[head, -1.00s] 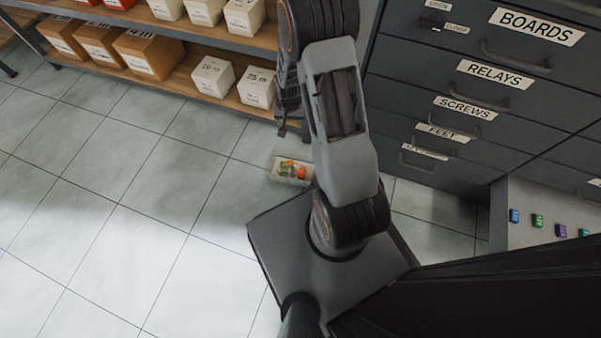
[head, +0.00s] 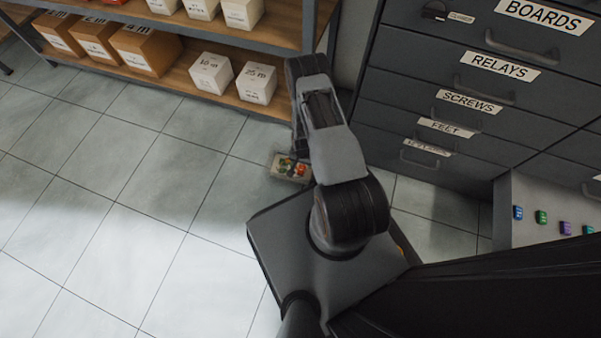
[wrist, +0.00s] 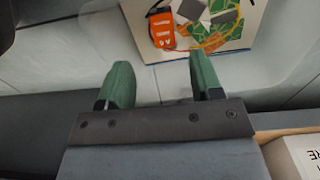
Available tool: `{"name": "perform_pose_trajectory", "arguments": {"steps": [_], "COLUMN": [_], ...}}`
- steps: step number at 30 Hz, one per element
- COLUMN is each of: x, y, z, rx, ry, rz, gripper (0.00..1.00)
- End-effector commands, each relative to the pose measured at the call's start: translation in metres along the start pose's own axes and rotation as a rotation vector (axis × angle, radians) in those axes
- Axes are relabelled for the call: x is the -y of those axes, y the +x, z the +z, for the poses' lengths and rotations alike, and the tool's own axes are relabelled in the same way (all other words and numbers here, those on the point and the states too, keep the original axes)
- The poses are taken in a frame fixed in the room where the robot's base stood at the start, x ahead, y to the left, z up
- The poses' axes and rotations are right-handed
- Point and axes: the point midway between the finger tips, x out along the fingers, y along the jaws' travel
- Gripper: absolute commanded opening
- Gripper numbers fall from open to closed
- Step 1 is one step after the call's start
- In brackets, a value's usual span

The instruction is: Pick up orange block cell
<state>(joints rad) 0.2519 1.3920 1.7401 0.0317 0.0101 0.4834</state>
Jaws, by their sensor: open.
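The orange block cell (wrist: 162,30) lies in a small pale tray (wrist: 150,54) at the top of the wrist view, with green, yellow and grey pieces beside it. In the head view the tray (head: 280,169) sits on the floor between the shelf and the drawer cabinet, and my arm partly covers its right side. My gripper (wrist: 160,72) shows two green fingers, apart and with nothing between them. In the wrist picture the fingertips lie below the orange block. The height gap between them cannot be told.
A low shelf (head: 165,88) with labelled boxes stands behind the tray, and a white box (wrist: 300,154) shows close to my gripper in the wrist view. A dark drawer cabinet (head: 385,125) stands to the right. Tiled floor at the left is clear.

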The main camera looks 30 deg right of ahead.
Motion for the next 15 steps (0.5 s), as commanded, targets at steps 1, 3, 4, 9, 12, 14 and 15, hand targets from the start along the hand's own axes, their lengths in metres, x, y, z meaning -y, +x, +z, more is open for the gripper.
{"name": "perform_pose_trajectory", "arguments": {"steps": [1, 3, 4, 9, 12, 14, 15], "x": [0.0, 0.0, 0.0, 0.001, 0.002, 0.003, 0.004], "y": [0.01, 0.015, 0.017, 0.024, 0.038, 0.048, 0.053], "z": [0.0, 0.0, 0.0, 0.0, 0.0, 0.001, 0.001], "rx": [-0.001, 0.0, 0.0, -0.001, 0.0, 0.0, 0.0], "ry": [0.0, 0.0, 0.0, -0.001, -0.001, -0.002, -0.001], "rz": [0.0, 0.0, 0.0, -0.001, -0.001, 0.0, 0.0], "gripper": [0.6, 0.6, 0.6, 0.6, 0.6, 0.6, 0.6]}}
